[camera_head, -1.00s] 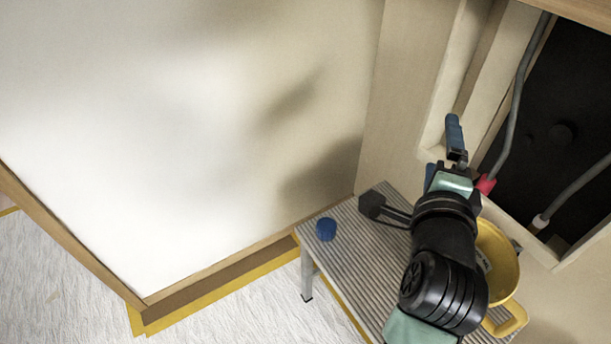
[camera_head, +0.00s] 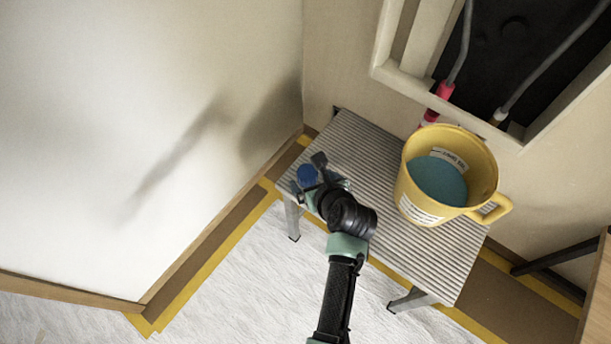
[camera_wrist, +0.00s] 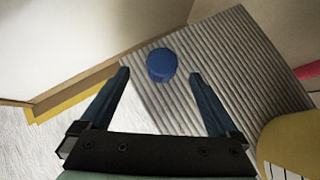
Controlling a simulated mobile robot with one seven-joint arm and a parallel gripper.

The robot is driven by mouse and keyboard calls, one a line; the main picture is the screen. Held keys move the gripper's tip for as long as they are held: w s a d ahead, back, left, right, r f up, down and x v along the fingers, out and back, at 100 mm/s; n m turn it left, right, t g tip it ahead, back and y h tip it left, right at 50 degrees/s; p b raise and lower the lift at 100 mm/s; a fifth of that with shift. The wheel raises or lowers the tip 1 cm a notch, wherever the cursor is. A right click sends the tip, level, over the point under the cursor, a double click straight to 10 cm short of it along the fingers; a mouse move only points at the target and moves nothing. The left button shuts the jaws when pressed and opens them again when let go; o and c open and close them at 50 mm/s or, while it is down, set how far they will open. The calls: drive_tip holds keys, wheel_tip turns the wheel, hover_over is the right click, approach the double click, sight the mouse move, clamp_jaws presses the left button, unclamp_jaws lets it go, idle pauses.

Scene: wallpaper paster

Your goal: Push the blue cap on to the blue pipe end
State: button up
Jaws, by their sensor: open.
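The blue cap (camera_head: 307,175) is a short round piece on the left end of the grey ribbed bench (camera_head: 420,255). It also shows in the wrist view (camera_wrist: 161,65), ahead of and between my fingertips. My gripper (camera_head: 322,178) is at the cap's right side in the head view, its fingers partly hidden by my wrist. In the wrist view my gripper (camera_wrist: 160,77) is open and empty, one finger on each side of the cap. Whether the fingers have reached the cap's height I cannot tell. I cannot make out a blue pipe end in the current views.
A yellow bucket (camera_head: 406,190) with teal contents stands on the bench, right of my arm. A wall recess holds a pipe with a red end (camera_head: 446,89) and a grey pipe (camera_head: 545,62). A white panel (camera_head: 120,150) stands left of the bench.

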sight(309, 175)
drive_tip(key=shift+x, duration=0.9)
drive_tip(key=b+x, duration=0.4)
drive_tip(key=shift+w+d+f, duration=0.1)
drive_tip(key=shift+d+f, duration=0.05)
drive_tip(key=shift+f, duration=0.3)
drive_tip(key=shift+w+f, duration=0.15)
drive_tip(key=shift+w, duration=0.15)
drive_tip(key=c, duration=1.4)
